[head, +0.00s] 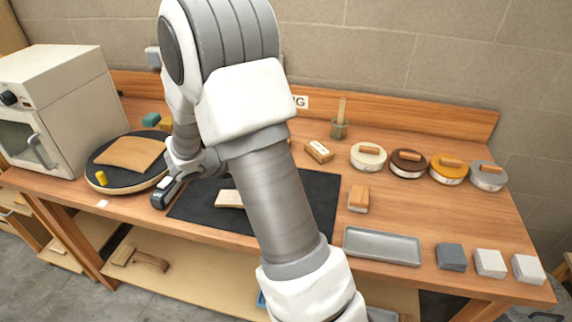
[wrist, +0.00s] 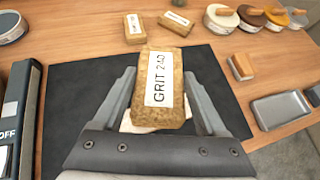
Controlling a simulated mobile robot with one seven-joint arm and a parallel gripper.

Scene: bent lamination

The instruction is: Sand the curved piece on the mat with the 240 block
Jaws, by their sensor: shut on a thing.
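My gripper (wrist: 162,100) is shut on a brown, cork-like block (wrist: 172,62) with a white label reading GRIT 240. The block is over the black mat (wrist: 75,90). A pale edge of the curved piece (wrist: 126,122) shows under the block in the wrist view. I cannot tell whether block and piece touch. In the head view, the pale curved piece (head: 228,198) lies on the mat (head: 322,190), partly hidden by my arm. My fingertips and the held block are hidden there.
Other blocks (wrist: 134,28) (wrist: 174,22) lie behind the mat. A dark device marked OFF (wrist: 22,115) stands left of it. A sanding block with a wooden top (head: 358,198), a grey tray (head: 382,246) and several round lidded tins (head: 408,166) are to the right.

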